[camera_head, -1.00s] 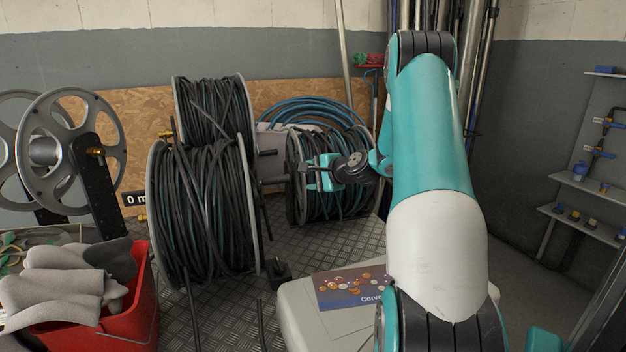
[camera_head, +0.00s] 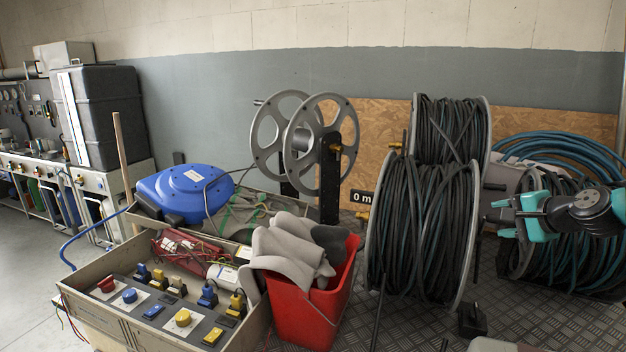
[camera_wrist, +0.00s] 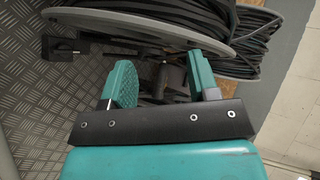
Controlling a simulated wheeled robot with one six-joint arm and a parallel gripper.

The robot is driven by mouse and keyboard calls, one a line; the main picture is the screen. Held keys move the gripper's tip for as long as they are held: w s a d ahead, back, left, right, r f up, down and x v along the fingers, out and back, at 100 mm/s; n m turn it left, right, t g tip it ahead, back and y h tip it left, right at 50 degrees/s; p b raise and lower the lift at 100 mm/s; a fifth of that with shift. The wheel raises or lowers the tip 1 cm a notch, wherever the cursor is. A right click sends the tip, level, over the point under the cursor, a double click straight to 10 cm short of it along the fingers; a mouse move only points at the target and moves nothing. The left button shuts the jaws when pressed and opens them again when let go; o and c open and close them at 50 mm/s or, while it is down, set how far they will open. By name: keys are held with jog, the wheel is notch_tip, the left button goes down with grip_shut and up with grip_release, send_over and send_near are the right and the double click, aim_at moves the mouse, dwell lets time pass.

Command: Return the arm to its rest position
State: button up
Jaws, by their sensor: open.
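My gripper (camera_head: 513,217) is at the right of the head view, in front of the right-hand hose reel (camera_head: 590,240). Its teal fingers are apart with nothing between them. In the wrist view, the two teal fingers of my gripper (camera_wrist: 158,85) stand wide apart, with the rim of a hose reel (camera_wrist: 150,24) and dark metal parts beyond them. My arm is extended, and most of it lies outside the right edge of the head view.
Two full black hose reels (camera_head: 425,230) stand left of my gripper on checkered metal plate. An empty grey reel (camera_head: 303,141), a red bucket (camera_head: 318,305) with grey gloves, a blue case (camera_head: 183,192) and a switch box (camera_head: 130,335) are farther left. Open floor (camera_head: 25,260) shows at far left.

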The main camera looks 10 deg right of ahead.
jog(key=s+a+r+n+g+y, duration=0.1)
jog(key=s+a+n+g, duration=0.2)
jog(key=a, duration=0.6)
jog(key=s+a+r+n+g+y, duration=0.1)
jog(key=s+a+r+n+y, duration=0.1)
jog(key=a+n, duration=0.45)
jog(key=s+a+r+n+g+y, duration=0.1)
jog(key=s+a+n+g, duration=0.15)
jog(key=a, duration=0.85)
jog(key=s+a+n+g+h, duration=0.1)
jog(key=s+a+n, duration=0.4)
jog(key=s, duration=0.6)
jog(key=s+a+n+g+h, duration=0.1)
jog(key=s+a+n+g, duration=0.3)
jog(key=s, duration=0.6)
jog(key=shift+s+a+r+n, duration=0.15)
jog(key=shift+s+a+n, duration=0.25)
jog(key=shift+n, duration=0.7)
jog(key=shift+w+g, duration=0.1)
jog(key=shift+g, duration=0.15)
jog(key=shift+c, duration=1.2)
